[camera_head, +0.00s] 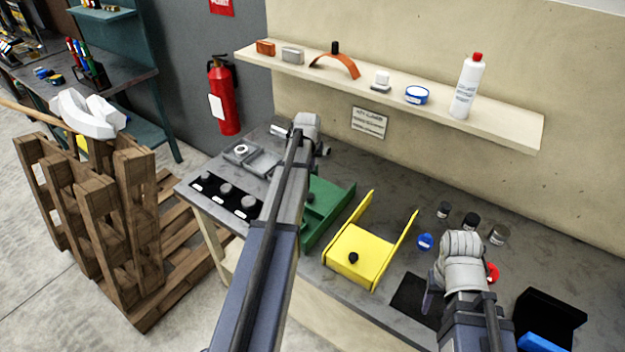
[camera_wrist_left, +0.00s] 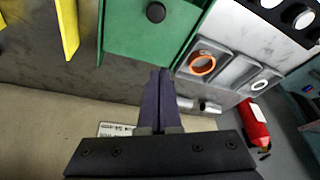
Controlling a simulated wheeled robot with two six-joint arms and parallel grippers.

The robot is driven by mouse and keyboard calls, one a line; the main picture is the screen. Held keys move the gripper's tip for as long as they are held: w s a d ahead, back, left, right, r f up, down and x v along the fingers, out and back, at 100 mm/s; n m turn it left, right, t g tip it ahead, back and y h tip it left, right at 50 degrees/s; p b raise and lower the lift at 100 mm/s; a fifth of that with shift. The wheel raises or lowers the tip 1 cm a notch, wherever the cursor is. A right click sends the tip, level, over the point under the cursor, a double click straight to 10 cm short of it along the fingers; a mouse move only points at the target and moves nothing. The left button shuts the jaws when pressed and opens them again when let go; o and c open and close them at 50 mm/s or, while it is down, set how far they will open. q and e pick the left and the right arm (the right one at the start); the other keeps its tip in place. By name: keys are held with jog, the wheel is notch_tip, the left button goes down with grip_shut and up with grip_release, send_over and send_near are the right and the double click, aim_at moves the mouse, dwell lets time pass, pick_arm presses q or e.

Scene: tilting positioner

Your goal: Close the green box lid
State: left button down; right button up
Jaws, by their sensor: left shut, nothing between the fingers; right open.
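The green box (camera_head: 335,200) stands on the workbench, partly hidden behind my left arm in the head view. It shows raised sides and a flat green panel with a black knob. In the left wrist view the green box (camera_wrist_left: 125,40) is at the top, with its knob (camera_wrist_left: 156,12) near the edge. I cannot tell clearly how far its lid is open. My left gripper (camera_wrist_left: 160,74) is shut and empty, its fingertips close to the box's edge; contact cannot be told. My right gripper (camera_head: 434,292) is open over the right part of the bench.
A yellow box (camera_head: 350,245) with a black knob stands right of the green one. A grey tray (camera_head: 262,163) and dark holder (camera_head: 222,193) are left. A shelf (camera_head: 400,95) overhangs the back.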

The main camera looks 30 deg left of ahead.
pick_arm(q)
jog(key=shift+f, duration=0.15)
pick_arm(e)
jog(key=shift+f, duration=0.15)
pick_arm(q)
jog(key=b, duration=1)
send_over(313, 186)
jog(key=s, duration=0.2)
jog(key=f, duration=1)
jog(key=shift+w+d, duration=0.2)
jog(key=shift+d, duration=0.2)
jog(key=s, duration=0.1)
jog(key=s+d, duration=0.1)
jog(key=s, duration=0.2)
jog(key=shift+d+r, duration=0.2)
jog(key=shift+d, duration=0.1)
jog(key=shift+w+f, duration=0.1)
jog(key=shift+w, duration=0.05)
pick_arm(e)
notch_tip(313, 186, down, 10)
